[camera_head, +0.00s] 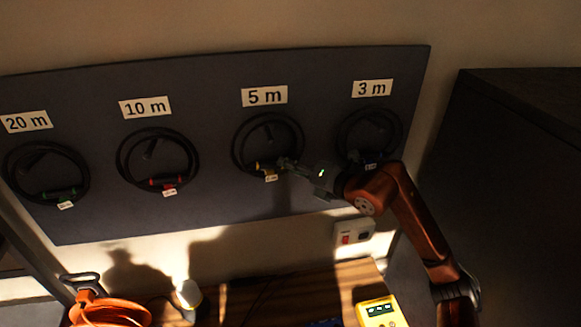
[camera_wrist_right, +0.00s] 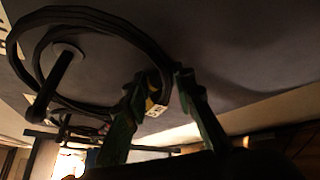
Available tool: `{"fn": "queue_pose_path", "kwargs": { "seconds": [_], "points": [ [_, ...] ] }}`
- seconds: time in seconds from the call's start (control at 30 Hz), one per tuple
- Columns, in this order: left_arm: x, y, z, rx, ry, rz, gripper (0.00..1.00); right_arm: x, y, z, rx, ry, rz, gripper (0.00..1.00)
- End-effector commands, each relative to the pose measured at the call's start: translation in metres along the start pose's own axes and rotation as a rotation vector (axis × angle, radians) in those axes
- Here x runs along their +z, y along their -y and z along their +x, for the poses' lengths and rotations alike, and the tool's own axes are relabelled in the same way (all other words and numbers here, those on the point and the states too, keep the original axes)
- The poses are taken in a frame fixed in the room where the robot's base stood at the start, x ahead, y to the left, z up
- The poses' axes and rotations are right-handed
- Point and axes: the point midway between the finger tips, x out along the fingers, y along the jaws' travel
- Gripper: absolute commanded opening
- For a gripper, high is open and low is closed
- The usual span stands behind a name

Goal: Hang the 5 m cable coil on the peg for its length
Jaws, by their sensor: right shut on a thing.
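The 5 m cable coil (camera_head: 298,135) is a black ring with a yellow band and a small tag at its bottom. It is at the board under the "5 m" label (camera_head: 264,95). The peg (camera_head: 268,132) shows inside the ring. In the right wrist view the peg (camera_wrist_right: 53,85) sticks out through the coil (camera_wrist_right: 100,14); I cannot tell if the coil's weight rests on it. My right gripper (camera_head: 283,163) is shut on the coil's lower right, by the yellow band; its fingers (camera_wrist_right: 160,88) also show in the wrist view. My left gripper is not in view.
On the dark board (camera_head: 215,205), other coils hang under "20 m" (camera_head: 86,170), "10 m" (camera_head: 190,150) and "3 m" (camera_head: 400,125). Below are an orange cable (camera_head: 110,312), a yellow device (camera_head: 380,312) and a wall socket (camera_head: 353,233). A dark cabinet (camera_head: 500,170) stands right.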

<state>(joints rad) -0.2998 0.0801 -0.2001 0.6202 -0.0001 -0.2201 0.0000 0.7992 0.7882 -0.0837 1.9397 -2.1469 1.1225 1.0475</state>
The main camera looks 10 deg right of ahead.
Motion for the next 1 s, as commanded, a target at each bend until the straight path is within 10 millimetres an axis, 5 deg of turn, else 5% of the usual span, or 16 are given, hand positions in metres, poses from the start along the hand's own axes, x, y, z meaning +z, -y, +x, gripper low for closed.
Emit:
{"fn": "queue_pose_path", "kwargs": {
  "seconds": [0.17,0.2,0.4,0.67,1.0],
  "points": [
    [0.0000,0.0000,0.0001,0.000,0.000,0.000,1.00,-0.0007,0.0037,0.0013,-0.007,-0.002,0.006,0.00],
    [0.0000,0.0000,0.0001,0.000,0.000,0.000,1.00,-0.0007,0.0037,0.0013,-0.007,-0.002,0.006,0.25],
    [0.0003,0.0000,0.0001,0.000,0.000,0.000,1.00,-0.0004,0.0026,0.0005,-0.005,-0.001,0.004,0.39],
    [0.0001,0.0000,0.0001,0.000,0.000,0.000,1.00,-0.0001,0.0022,0.0000,-0.004,0.000,0.002,0.44],
    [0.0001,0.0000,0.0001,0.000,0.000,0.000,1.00,-0.0008,0.0023,0.0003,-0.005,-0.002,0.002,0.67]
  ]
}}
